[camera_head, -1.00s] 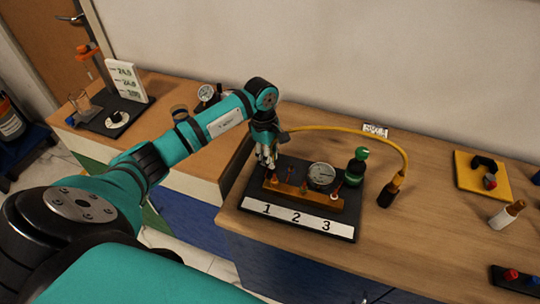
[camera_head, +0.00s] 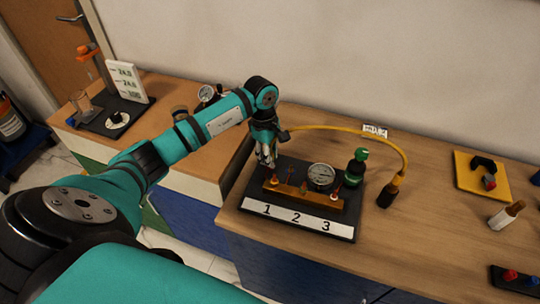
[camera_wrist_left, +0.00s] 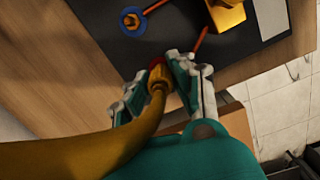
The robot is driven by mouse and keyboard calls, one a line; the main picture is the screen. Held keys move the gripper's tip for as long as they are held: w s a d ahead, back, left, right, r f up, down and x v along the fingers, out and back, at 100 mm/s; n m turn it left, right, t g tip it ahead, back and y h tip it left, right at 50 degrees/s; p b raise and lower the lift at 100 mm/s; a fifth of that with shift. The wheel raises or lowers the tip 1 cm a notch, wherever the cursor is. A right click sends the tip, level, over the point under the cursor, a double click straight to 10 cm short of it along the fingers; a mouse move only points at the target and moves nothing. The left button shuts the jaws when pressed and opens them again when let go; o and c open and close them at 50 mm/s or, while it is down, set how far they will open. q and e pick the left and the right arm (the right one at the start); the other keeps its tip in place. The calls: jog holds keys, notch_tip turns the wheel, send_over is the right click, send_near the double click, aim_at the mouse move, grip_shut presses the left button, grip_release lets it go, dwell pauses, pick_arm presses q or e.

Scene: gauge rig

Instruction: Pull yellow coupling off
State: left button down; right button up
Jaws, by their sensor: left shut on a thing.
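My left gripper (camera_head: 264,158) is at the back left corner of the black board (camera_head: 345,231). In the left wrist view its two fingers are shut on the yellow coupling (camera_wrist_left: 157,82) at the end of a yellow hose (camera_wrist_left: 85,158). A red tip shows at the coupling's far end. The board carries a brass block (camera_head: 305,195) above white labels 1, 2, 3, with a round gauge (camera_head: 320,176). In the wrist view, a blue ring (camera_wrist_left: 131,20) on the board lies apart from the coupling. Fingers hide the coupling in the head view. My right gripper is not in view.
The hose (camera_head: 340,128) arches right to a black end piece (camera_head: 387,194) on the table. A yellow plate (camera_head: 482,172) and a white-brown cylinder (camera_head: 506,214) are farther right. Bare wood lies between.

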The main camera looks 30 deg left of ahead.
pick_arm(q)
jog(key=shift+r+p, duration=1)
jog(key=shift+r, duration=1.35)
jog(key=shift+d, duration=0.1)
